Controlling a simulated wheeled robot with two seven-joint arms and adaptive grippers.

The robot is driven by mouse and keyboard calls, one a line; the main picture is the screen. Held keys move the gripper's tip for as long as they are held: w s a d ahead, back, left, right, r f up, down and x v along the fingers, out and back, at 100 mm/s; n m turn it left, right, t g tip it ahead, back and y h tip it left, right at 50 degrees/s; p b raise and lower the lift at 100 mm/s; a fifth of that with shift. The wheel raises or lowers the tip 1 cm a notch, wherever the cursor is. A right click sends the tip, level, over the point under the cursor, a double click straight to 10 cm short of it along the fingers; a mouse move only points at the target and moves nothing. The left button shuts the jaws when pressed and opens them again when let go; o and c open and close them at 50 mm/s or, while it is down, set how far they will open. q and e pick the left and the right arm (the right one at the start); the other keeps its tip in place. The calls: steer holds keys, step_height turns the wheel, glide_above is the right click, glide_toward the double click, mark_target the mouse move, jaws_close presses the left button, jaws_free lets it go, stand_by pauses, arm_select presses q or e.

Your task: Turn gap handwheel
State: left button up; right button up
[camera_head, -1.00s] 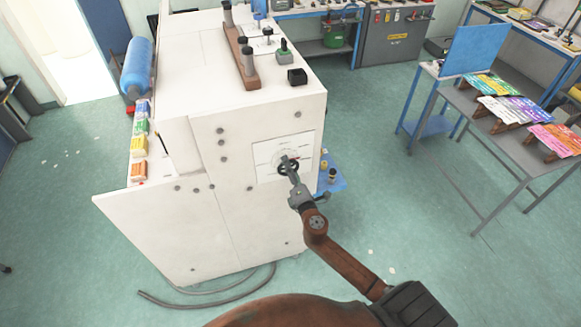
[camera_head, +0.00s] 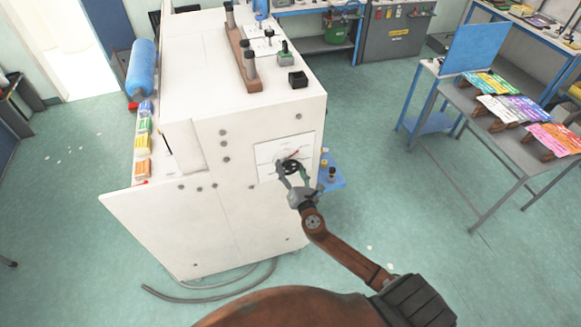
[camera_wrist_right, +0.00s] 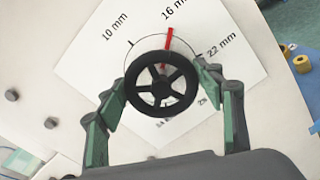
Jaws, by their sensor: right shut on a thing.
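The black gap handwheel (camera_head: 291,167) sits on the white dial plate (camera_head: 306,144) on the end face of the large white machine. In the right wrist view the spoked handwheel (camera_wrist_right: 161,86) is centred in front of the dial plate (camera_wrist_right: 85,72). A red pointer (camera_wrist_right: 169,39) stands by the "16 mm" mark, with "10 mm" and "22 mm" to either side. My right gripper (camera_wrist_right: 161,84) has its green fingers on opposite sides of the wheel rim, shut on it; it also shows in the head view (camera_head: 294,175). My left gripper is not in view.
The white machine (camera_head: 240,230) fills the left centre, with a blue roll (camera_head: 142,67) at its far side. A small blue shelf (camera_head: 333,181) juts out close right of the handwheel. A table with coloured sheets (camera_head: 480,120) stands right.

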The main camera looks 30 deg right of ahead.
steer(key=shift+f, duration=0.1)
stand_by(0.4)
steer(key=o, duration=1.2)
steer(key=v, duration=1.2)
steer(key=shift+s, duration=0.1)
